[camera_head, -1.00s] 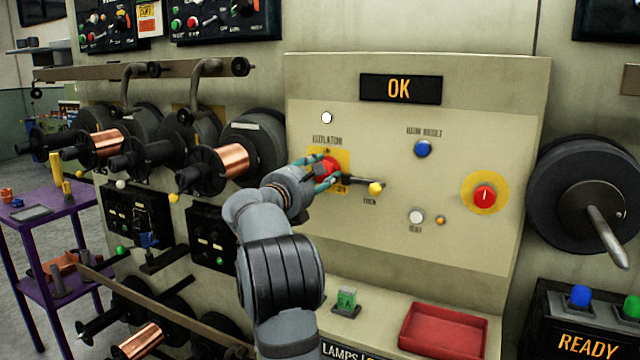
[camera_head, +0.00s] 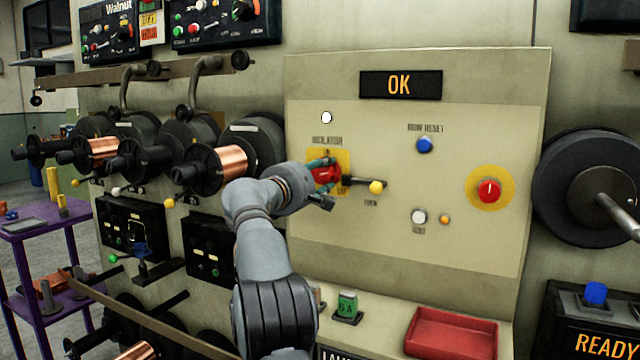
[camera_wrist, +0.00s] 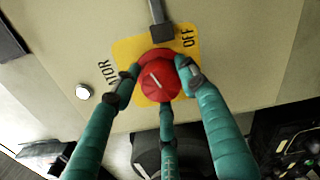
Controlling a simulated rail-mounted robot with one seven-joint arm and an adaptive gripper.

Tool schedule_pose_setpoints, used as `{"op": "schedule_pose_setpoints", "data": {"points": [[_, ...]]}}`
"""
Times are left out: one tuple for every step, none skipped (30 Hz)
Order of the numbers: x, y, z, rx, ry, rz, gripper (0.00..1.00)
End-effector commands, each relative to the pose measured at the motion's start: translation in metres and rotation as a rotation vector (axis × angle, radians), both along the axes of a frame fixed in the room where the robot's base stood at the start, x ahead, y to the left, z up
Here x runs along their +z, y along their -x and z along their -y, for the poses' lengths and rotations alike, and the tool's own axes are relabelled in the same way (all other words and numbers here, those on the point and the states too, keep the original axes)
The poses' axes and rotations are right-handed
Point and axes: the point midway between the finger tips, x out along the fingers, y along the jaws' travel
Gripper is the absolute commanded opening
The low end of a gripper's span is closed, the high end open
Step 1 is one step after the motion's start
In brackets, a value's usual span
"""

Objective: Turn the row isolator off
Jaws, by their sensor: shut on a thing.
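The row isolator is a red knob (camera_head: 326,176) on a yellow plate (camera_head: 343,158) at the left of the beige panel. "ON" shows above it and "OFF" at its lower right. My gripper (camera_head: 324,173) is shut on the knob, with its teal fingers around it. In the wrist view the red knob (camera_wrist: 160,82) sits between two fingers at its sides and a third below. A short pale mark lies slanted on its face. The "OFF" label (camera_wrist: 187,38) is beside the knob at the upper right. The fingers partly hide the knob in the head view.
A lever with a yellow knob (camera_head: 376,187) juts out just right of the isolator. A blue button (camera_head: 424,145), a white button (camera_head: 419,216) and a red knob on a yellow disc (camera_head: 488,190) are further right. Copper spools (camera_head: 221,167) stand left of my arm.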

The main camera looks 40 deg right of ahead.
Motion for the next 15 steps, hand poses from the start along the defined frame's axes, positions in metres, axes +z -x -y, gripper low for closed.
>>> {"op": "schedule_pose_setpoints", "data": {"points": [[0.0003, 0.0038, 0.0027, -0.008, -0.012, 0.042, 0.16], [0.0001, 0.0038, 0.0029, -0.008, -0.022, 0.061, 0.16], [0.0, 0.0039, 0.003, -0.008, -0.035, 0.089, 0.16], [-0.0001, 0.0039, 0.003, -0.008, -0.043, 0.107, 0.16], [-0.0003, 0.004, 0.0031, -0.009, -0.052, 0.125, 0.16], [-0.0003, 0.004, 0.0033, -0.009, -0.062, 0.146, 0.16], [-0.0001, 0.0041, 0.0033, -0.009, -0.069, 0.162, 0.16], [-0.0003, 0.0042, 0.0034, -0.009, -0.076, 0.177, 0.16], [-0.0004, 0.0043, 0.0035, -0.009, -0.085, 0.195, 0.16], [-0.0004, 0.0045, 0.0036, -0.009, -0.091, 0.207, 0.16], [-0.0002, 0.0046, 0.0036, -0.01, -0.095, 0.218, 0.16], [0.0, 0.0048, 0.0037, -0.01, -0.102, 0.233, 0.16], [0.0, 0.0048, 0.0039, -0.01, -0.106, 0.242, 0.16], [-0.0001, 0.0049, 0.0039, -0.01, -0.11, 0.249, 0.16], [-0.0003, 0.005, 0.004, -0.01, -0.115, 0.258, 0.16]]}}
